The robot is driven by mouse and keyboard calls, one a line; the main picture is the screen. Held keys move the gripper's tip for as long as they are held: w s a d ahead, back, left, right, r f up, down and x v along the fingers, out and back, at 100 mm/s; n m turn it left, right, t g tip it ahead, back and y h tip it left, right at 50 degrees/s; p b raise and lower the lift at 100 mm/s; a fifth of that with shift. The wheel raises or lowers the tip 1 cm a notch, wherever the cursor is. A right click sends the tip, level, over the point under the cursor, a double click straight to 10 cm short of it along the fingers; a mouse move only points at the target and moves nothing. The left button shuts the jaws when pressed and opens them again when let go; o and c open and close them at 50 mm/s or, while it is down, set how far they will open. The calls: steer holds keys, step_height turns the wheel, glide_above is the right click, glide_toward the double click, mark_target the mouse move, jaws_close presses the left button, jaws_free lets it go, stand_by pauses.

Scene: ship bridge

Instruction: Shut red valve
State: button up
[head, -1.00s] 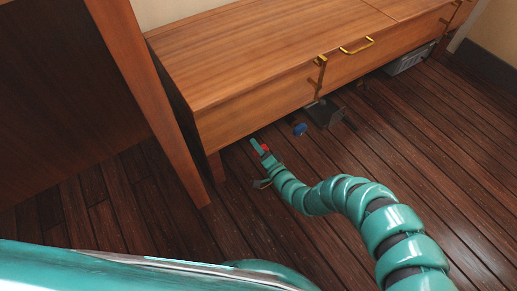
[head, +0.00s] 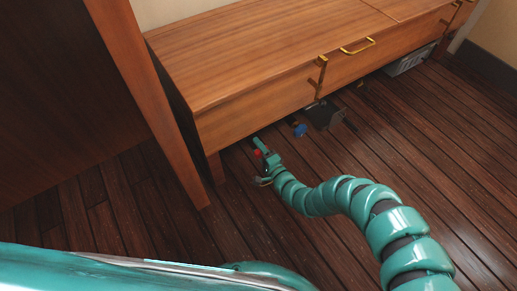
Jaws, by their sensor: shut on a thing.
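A small red valve (head: 257,153) shows at the tip of my teal arm, low down at the front edge of the wooden cabinet. My gripper (head: 262,150) is at the valve and is shut on it. The gripper's teal fingers hide part of the red piece. A blue valve (head: 299,130) sits to the right of it, under the cabinet, apart from my gripper.
The wooden cabinet (head: 260,65) overhangs the valves. A dark box (head: 323,115) and a grey crate (head: 408,61) are under it to the right. A wooden post (head: 150,100) stands at left. The plank floor (head: 440,150) at right is clear.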

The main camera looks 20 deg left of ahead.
steer(key=o, duration=0.9)
steer(key=shift+p+v, duration=4.65)
steer(key=shift+v, duration=4.1)
